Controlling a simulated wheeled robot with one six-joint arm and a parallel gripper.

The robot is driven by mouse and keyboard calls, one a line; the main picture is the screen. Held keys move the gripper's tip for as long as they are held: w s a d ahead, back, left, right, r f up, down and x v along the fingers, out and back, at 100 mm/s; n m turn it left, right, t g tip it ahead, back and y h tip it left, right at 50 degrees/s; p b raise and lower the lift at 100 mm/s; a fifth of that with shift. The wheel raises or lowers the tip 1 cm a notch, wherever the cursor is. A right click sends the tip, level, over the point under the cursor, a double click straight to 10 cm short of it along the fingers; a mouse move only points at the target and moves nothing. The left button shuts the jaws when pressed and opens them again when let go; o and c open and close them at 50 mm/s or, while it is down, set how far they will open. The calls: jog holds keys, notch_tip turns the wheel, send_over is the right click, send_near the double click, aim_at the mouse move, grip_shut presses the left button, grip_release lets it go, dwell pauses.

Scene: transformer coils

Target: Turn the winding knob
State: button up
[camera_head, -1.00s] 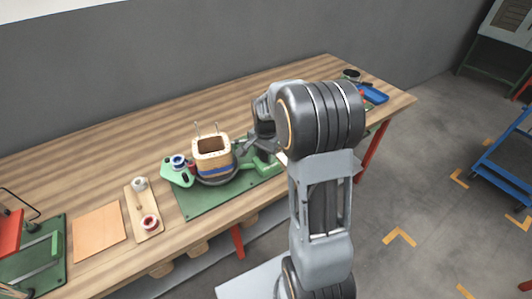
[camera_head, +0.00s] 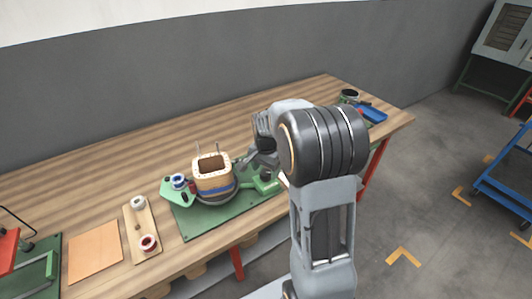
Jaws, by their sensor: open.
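A coil winder with a wooden square former (camera_head: 213,174) stands on a green base plate (camera_head: 197,228) on the workbench. A green bracket with a blue spool (camera_head: 178,182) sits at the left of the former. A green housing (camera_head: 264,182) stands at its right. My gripper (camera_head: 248,160) is open, just right of the former and above the green housing. My own arm covers the area to the right of the housing. I cannot make out the winding knob; it may be hidden behind the gripper or arm.
On the wooden bench (camera_head: 120,160), a board with two spools (camera_head: 141,229) and an orange-brown sheet (camera_head: 95,250) lie left of the winder. A blue tray (camera_head: 374,114) is at the far right end. A blue cart (camera_head: 505,190) stands on the floor at right.

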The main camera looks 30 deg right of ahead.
aim_at(266, 177)
notch_tip(266, 177, up, 12)
dwell(0.4)
dwell(0.5)
jog(key=s+a+n+t+p, duration=0.1)
jog(key=s+a+n, duration=0.3)
jog(key=s+n, duration=0.2)
jog(key=s+a+f+n+t+p, duration=0.1)
jog(key=s+a+n, duration=0.4)
jog(key=s, duration=0.5)
jog(key=shift+s+a+n+t, duration=0.25)
jog(key=shift+n+t, duration=0.25)
jog(key=shift+t, duration=0.3)
jog(key=shift+f, duration=0.1)
